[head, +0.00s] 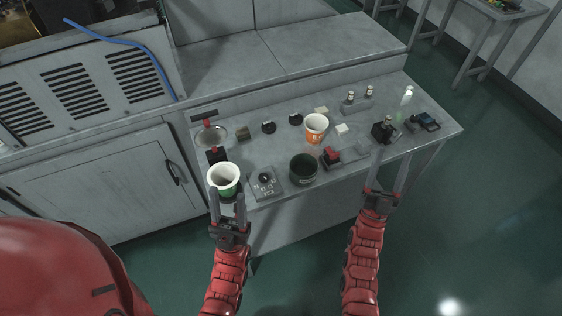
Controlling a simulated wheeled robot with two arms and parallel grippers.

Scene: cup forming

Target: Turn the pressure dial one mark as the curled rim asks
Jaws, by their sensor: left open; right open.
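The pressure dial is a small black knob (265,177) on a grey plate (271,194) with small markings, near the table's front edge; its pointer and marks are too small to read. A white and green paper cup (224,180) stands upright left of it, its wide pale rim facing up. My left gripper (227,194) is open, its fingers at the near side of this cup; I cannot tell if they touch it. An orange and white cup (316,127) stands further back. My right gripper (387,172) is open and empty at the table's front right.
A dark round container (303,168) stands right of the dial plate, with a red-topped block (331,155) beside it.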

